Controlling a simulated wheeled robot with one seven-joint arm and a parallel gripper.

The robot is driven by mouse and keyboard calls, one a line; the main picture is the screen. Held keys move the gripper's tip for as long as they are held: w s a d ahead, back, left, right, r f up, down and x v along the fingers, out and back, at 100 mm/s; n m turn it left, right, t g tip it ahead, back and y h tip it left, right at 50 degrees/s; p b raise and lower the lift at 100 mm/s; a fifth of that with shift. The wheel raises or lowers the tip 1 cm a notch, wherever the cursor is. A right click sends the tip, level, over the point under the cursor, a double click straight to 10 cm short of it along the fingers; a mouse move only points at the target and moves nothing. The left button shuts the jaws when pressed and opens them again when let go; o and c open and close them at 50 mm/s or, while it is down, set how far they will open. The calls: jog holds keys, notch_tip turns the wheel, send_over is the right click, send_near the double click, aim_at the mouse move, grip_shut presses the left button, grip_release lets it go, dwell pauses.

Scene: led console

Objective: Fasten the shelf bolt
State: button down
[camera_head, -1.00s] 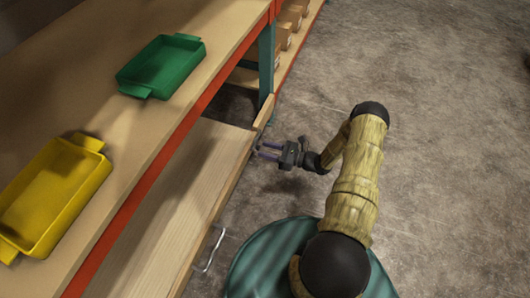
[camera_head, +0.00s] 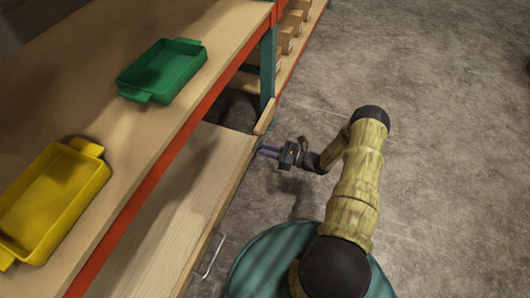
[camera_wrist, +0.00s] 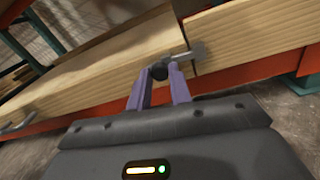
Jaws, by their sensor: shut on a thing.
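My gripper (camera_wrist: 162,74) has its two purple fingers closed on the dark round knob of the shelf bolt (camera_wrist: 187,55). A short grey metal part of the bolt runs right from the knob, at the seam between two wooden boards; I cannot tell how far it is engaged. The left board is the front of the low wooden shelf (camera_wrist: 100,75); the right board (camera_wrist: 255,38) is a separate piece. In the head view my gripper (camera_head: 269,152) is at the shelf's (camera_head: 190,185) outer edge, near its far end; the bolt is too small to make out there.
A wire handle (camera_head: 209,256) sticks out from the shelf front. A green tray (camera_head: 140,92) and a yellow tray (camera_head: 75,200) stand on the upper shelf, edged by an orange beam (camera_head: 190,115). A teal post (camera_head: 268,65) stands beyond. The floor at right is clear.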

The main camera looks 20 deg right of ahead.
jog(key=shift+w+d, duration=0.5)
jog(key=shift+w, duration=0.2)
jog(key=c, duration=1.3)
grip_release()
jog(key=shift+s+a, duration=0.1)
jog(key=p+v, duration=0.6)
jog(key=v, duration=1.1)
jog(key=shift+s, duration=0.2)
